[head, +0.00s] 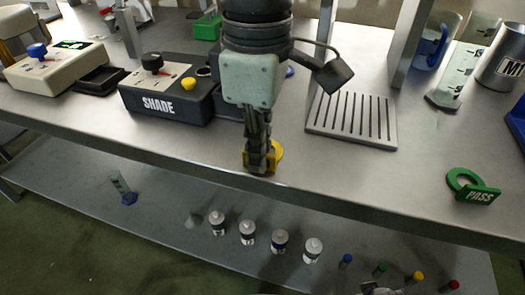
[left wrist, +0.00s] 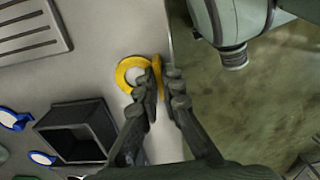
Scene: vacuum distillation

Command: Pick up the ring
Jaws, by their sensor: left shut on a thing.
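A yellow ring (head: 279,151) with an upright tab lies at the front edge of the grey bench. My left gripper (head: 258,163) points down at it, with its fingers closed on the tab. In the left wrist view, the ring (left wrist: 123,73) lies flat at the bench edge, and the fingertips (left wrist: 163,76) stand on either side of its tab. The ring still appears to be on the bench top. A green ring (head: 463,181) with a tab reading PASS lies farther right on the bench. My right gripper is not clearly seen.
A black SHADE box (head: 165,100) with a knob stands left of my gripper. A slotted plate (head: 352,121) lies to the right. A metal mug (head: 502,58) is at the far right. The lower shelf (head: 160,219) holds several white-capped bottles.

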